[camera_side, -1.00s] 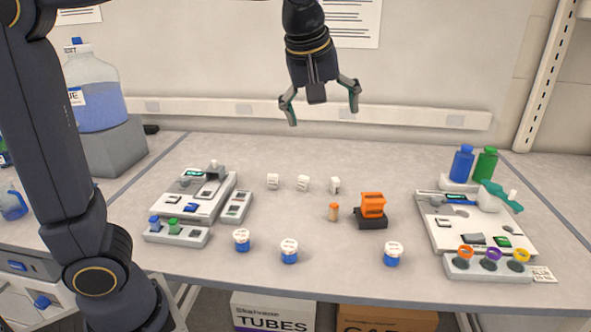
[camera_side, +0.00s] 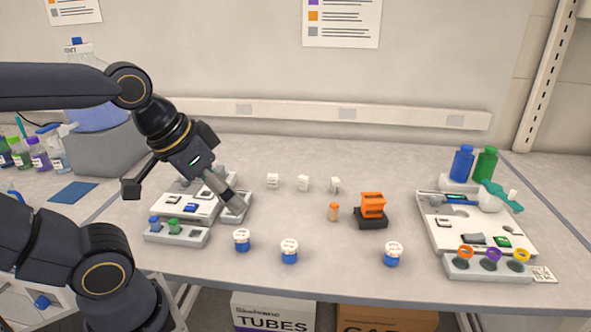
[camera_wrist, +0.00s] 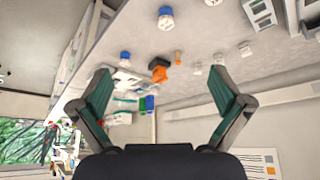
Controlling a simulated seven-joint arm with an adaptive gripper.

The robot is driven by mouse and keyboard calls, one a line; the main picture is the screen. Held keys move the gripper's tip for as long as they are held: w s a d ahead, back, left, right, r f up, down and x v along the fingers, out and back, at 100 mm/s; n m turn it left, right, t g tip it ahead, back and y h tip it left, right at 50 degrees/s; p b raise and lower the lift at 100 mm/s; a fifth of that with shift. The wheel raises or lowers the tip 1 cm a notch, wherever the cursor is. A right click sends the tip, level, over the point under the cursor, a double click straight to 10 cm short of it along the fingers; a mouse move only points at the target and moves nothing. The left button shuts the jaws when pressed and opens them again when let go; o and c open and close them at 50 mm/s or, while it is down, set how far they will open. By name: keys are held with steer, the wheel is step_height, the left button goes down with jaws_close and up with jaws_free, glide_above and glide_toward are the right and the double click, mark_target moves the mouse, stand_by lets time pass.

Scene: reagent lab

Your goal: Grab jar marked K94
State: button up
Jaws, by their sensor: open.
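Three small jars with white lids and blue bases stand along the front of the bench: a left jar (camera_side: 241,240), a middle jar (camera_side: 289,251) and a right jar (camera_side: 393,254). Their lid marks are too small to read, so I cannot tell which is K94. My gripper (camera_side: 232,202) is above the left device, tilted down to the right, behind and left of the left jar and apart from all the jars. In the wrist view my gripper (camera_wrist: 163,92) has its two fingers spread wide with nothing between them. Blue-based jars (camera_wrist: 165,18) also show there.
The left device (camera_side: 188,205) with a tube rack (camera_side: 178,236) is near my gripper. Another device (camera_side: 470,225) is at right. Bench between the jars is clear.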

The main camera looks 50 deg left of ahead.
stand_by(0.3)
steer(key=c, duration=0.6)
steer(key=shift+o, duration=0.2)
steer(key=n+g, duration=0.3)
steer(key=g, duration=0.2)
glide_above(289, 244)
step_height(289, 244, down, 5)
steer(key=shift+g, duration=0.3)
steer(key=f, duration=1.2)
steer(key=shift+s+d, duration=0.1)
steer(key=shift+d, duration=0.15)
steer(key=shift+a+f, duration=0.2)
steer(key=shift+f, duration=2.65)
